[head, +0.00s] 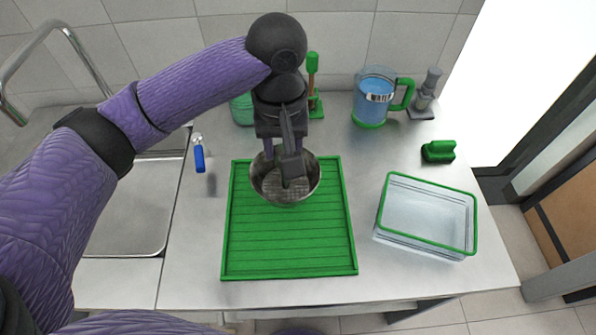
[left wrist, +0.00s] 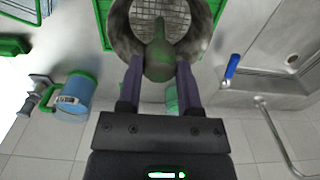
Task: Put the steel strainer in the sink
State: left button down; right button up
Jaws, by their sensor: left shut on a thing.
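The steel strainer (head: 308,188) is a round metal bowl with a mesh bottom and a dark greenish post in its middle. In the head view it is over the far part of the green ridged drying mat (head: 288,245); I cannot tell whether it touches the mat. My left gripper (head: 284,162) points down into the strainer. In the left wrist view its fingers (left wrist: 160,68) are shut on the post of the strainer (left wrist: 202,40). The sink (head: 125,220) is at the left, partly hidden by my left arm. My right gripper is not in view.
A blue-handled tool (head: 198,155) lies between sink and mat. Behind are a green-headed brush (head: 312,68), a green cup (head: 242,110), a blue jug (head: 372,98) and a grey item (head: 427,92). A clear green-rimmed box (head: 428,215) and a green block (head: 438,151) are at right.

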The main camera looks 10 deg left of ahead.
aim_at(286, 187)
pick_arm(q)
notch_tip(286, 187, down, 10)
jog(key=b, duration=0.3)
jog(key=shift+s+r, duration=0.15)
jog(key=shift+r, duration=0.05)
jog(key=shift+f, duration=0.2)
jog(key=shift+r, duration=0.15)
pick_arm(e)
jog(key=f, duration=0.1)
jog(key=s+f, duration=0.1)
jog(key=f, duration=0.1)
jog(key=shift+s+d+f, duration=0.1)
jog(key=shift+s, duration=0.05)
pick_arm(q)
jog(key=shift+c, duration=1.3)
grip_release()
